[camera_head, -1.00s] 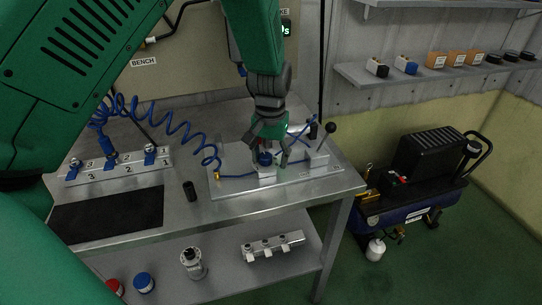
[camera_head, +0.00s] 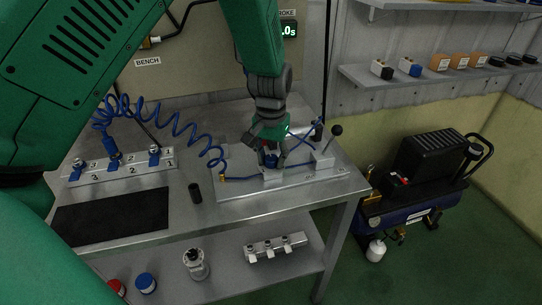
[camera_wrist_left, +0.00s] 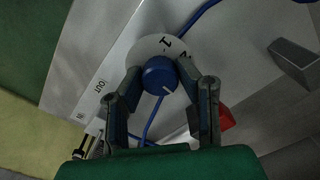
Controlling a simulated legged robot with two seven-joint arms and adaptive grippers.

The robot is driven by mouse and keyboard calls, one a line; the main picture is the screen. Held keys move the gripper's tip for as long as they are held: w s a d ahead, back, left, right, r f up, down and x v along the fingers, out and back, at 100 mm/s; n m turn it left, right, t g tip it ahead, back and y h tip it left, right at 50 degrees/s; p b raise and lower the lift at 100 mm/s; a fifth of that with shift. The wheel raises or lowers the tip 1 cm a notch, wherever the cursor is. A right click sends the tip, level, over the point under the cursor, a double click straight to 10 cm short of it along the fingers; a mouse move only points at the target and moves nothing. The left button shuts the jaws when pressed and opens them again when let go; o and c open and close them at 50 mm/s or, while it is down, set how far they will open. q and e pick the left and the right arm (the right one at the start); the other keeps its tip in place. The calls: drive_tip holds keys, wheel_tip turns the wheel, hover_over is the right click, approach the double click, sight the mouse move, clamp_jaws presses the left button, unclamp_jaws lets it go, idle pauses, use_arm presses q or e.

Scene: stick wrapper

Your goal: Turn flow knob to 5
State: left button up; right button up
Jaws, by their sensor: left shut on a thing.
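The flow knob (camera_wrist_left: 160,76) is round and blue with a white pointer line. It sits on a white dial (camera_wrist_left: 150,46) with black marks, of which a 1 shows in the left wrist view. My left gripper (camera_wrist_left: 160,82) has its two fingers on either side of the knob and is shut on it. In the head view the left gripper (camera_head: 271,157) points down over the knob (camera_head: 271,161) on the metal plate (camera_head: 240,186). The number 5 is not readable, as the fingers hide part of the dial. My right gripper is not in view.
A black-knobbed lever (camera_head: 336,131) stands right of the gripper. A coiled blue hose (camera_head: 180,125) runs from the valve manifold (camera_head: 125,168) on the left. A black mat (camera_head: 110,215) and a small black cylinder (camera_head: 195,193) are on the bench.

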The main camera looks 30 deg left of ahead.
use_arm(q)
drive_tip(key=shift+d+r+m+p, duration=0.15)
drive_tip(key=shift+r+m+p, duration=0.05)
drive_tip(key=shift+m+p, duration=0.8)
drive_tip(key=m+p, duration=0.2)
drive_tip(key=shift+a+m, duration=0.2)
drive_tip(key=shift+m, duration=0.2)
drive_tip(key=shift+w+m+p, duration=0.1)
drive_tip(key=shift+m+p, duration=0.5)
drive_tip(key=shift+m, duration=0.2)
drive_tip(key=m+p, duration=0.2)
drive_tip(key=m, duration=0.1)
drive_tip(key=shift+d+m, duration=0.1)
drive_tip(key=shift+m, duration=0.2)
drive_tip(key=shift+f+m+p, duration=0.15)
drive_tip(key=shift+m+p, duration=0.55)
drive_tip(key=shift+m, duration=0.9)
drive_tip(key=o, duration=1.1)
